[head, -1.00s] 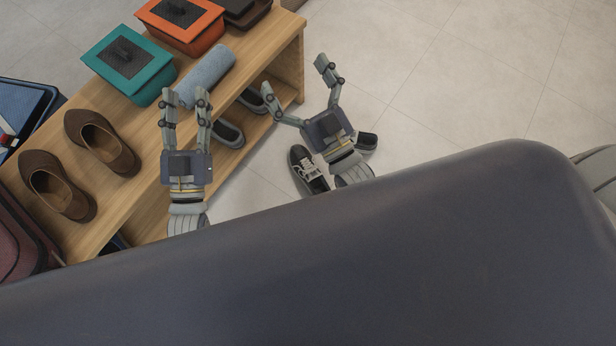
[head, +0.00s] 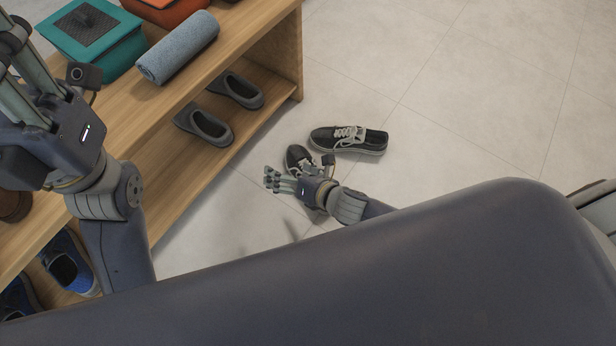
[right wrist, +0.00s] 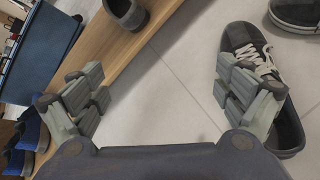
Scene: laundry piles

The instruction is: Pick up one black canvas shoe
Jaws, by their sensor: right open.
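Two black canvas shoes with white laces lie on the tiled floor. The farther shoe (head: 348,139) lies sideways, fully in view. The nearer shoe (head: 298,157) is partly hidden by my right gripper (head: 274,180) in the head view. In the right wrist view my right gripper (right wrist: 163,88) is open and empty. The nearer shoe (right wrist: 288,130) shows behind its right finger, not between the fingers; whether they touch I cannot tell. The farther shoe (right wrist: 297,12) is cut off at the top right corner. My left gripper (head: 12,75) is over the bench, its fingertips cut off by the frame edge.
A wooden bench (head: 255,40) stands on the left, bearing a teal box (head: 115,50), an orange box (head: 165,8) and a rolled grey-blue towel (head: 180,47). Grey slip-ons (head: 207,127) sit on its lower shelf, with blue shoes (head: 68,262) farther down. Floor to the right is clear.

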